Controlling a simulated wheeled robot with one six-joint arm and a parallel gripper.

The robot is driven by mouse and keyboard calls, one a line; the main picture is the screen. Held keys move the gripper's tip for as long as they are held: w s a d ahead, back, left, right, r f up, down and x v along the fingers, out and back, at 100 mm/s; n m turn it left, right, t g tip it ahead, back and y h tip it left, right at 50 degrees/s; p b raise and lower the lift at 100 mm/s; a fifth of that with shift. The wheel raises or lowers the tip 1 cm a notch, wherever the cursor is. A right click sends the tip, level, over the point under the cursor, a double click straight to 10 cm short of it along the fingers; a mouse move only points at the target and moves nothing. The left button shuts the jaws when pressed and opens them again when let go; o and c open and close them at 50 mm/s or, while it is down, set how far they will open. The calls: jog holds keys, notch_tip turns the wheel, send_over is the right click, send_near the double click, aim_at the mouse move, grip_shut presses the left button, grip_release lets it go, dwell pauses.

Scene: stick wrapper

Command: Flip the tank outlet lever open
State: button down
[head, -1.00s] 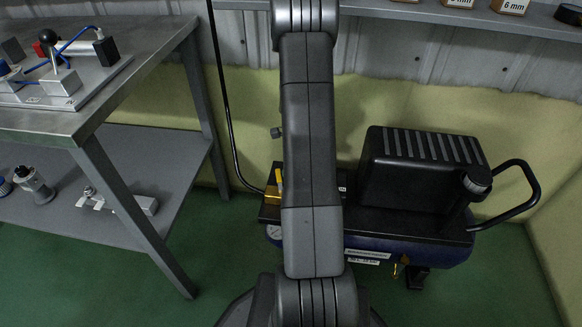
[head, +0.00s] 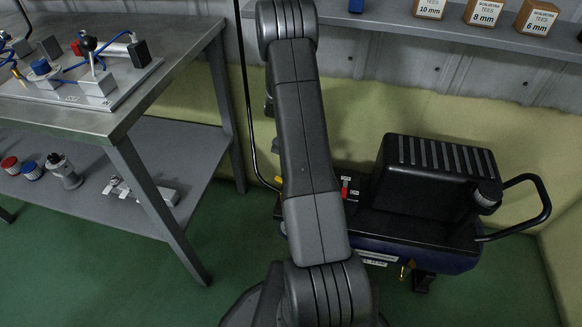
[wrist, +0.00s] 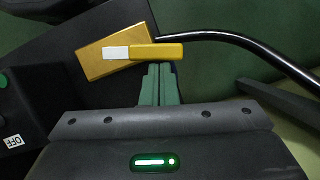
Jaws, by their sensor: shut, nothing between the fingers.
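The tank outlet lever (wrist: 158,51) is a yellow handle with a white part at its left end, lying over a brass-coloured valve block (wrist: 100,62) in the wrist view. My gripper (wrist: 158,68) is shut and empty. Its green-grey fingertips are just below the lever in that picture, close to its middle; I cannot tell whether they touch. In the head view the dark blue tank (head: 440,262) of the compressor stands on the floor. A small yellow bit (head: 278,180) shows left of my arm, which hides the rest of the valve and my gripper.
A black motor housing (head: 430,170) and a red switch (head: 345,183) sit on the compressor. A metal workbench (head: 120,120) stands at left, a shelf with boxes (head: 440,25) behind. Green floor lies between bench and compressor.

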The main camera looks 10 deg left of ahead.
jog(key=shift+s+a+n, duration=0.1)
jog(key=shift+a+n, duration=0.05)
jog(key=shift+n, duration=0.15)
jog(key=shift+s+d, duration=0.4)
jog(key=shift+d, duration=0.35)
jog(key=p+v, duration=0.3)
jog(key=v, duration=1)
jog(key=shift+w+r, duration=0.15)
jog(key=shift+r, duration=0.2)
jog(key=shift+a+f, duration=0.1)
